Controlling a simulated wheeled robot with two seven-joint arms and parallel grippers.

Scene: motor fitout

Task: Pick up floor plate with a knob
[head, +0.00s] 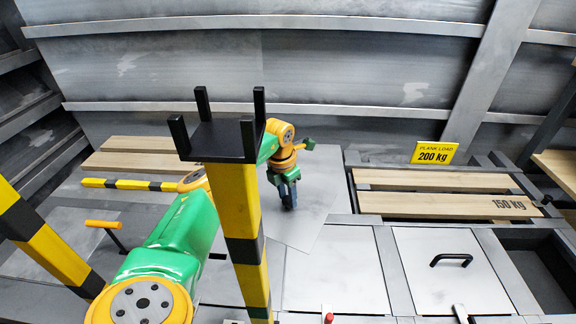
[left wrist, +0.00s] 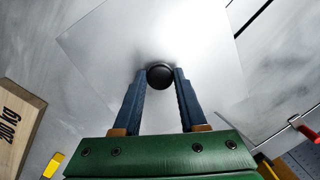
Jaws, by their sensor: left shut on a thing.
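The floor plate (head: 310,205) is a thin grey metal sheet, turned at an angle to the floor panels around it. In the left wrist view the plate (left wrist: 110,45) fills the upper middle, with a round black knob (left wrist: 160,75) on it. My left gripper (left wrist: 160,82) is shut on the knob, one blue finger on each side. In the head view my left gripper (head: 289,203) points down onto the plate and hides the knob. I cannot tell how far the plate is above the floor. My right gripper is not in view.
A yellow-black post (head: 240,210) with a black forked top stands in front of my left arm. Wooden planks (head: 430,179) lie at right by a yellow 200 kg sign (head: 434,152). A panel with a black handle (head: 451,260) and an open dark bay (head: 545,270) are front right.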

